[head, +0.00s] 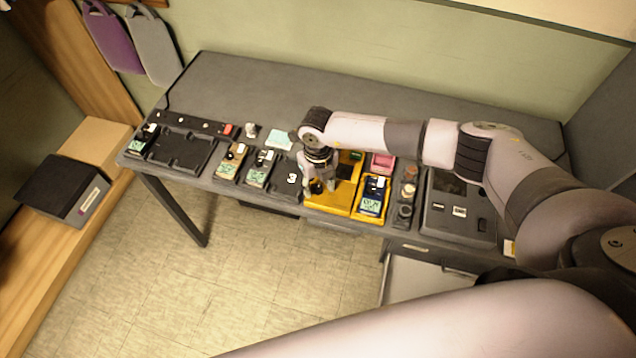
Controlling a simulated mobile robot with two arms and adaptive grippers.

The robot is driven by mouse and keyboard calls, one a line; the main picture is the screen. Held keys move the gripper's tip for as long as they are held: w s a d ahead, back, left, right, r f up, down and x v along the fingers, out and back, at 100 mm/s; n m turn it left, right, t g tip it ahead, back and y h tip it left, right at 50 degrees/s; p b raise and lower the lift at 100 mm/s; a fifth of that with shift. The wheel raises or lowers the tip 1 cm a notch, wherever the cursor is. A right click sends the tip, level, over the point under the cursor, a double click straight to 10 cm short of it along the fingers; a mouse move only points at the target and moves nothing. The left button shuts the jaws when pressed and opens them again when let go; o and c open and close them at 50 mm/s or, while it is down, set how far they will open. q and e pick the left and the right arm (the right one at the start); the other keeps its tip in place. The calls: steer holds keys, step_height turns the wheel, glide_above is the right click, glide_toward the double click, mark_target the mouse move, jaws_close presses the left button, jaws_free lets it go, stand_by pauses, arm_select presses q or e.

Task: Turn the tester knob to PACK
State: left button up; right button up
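The yellow tester (342,205) sits near the front edge of the grey table, with a dark panel on top. My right gripper (319,187) reaches down over its left part, fingers pointing down. A small dark round part, seemingly the knob (316,187), shows at the fingertips. I cannot tell whether the fingers touch it or how wide they are apart. The knob's pointer and any PACK marking are too small or hidden to read. A dark blue meter with a lit display (371,195) rests in the tester's right part. My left gripper is out of view.
Left of the tester are a dark plate marked 3 (291,178), several small meters and a black tray (181,150). To the right are a pink block (382,162), small round parts and a dark grey case (456,213). The table's back left (235,85) is clear.

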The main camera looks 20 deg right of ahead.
jaws_close()
stand_by(0.3)
steer(key=shift+m, duration=0.4)
steer(key=m, duration=0.3)
steer(key=shift+m, duration=2.5)
jaws_free()
steer(key=shift+r, duration=0.1)
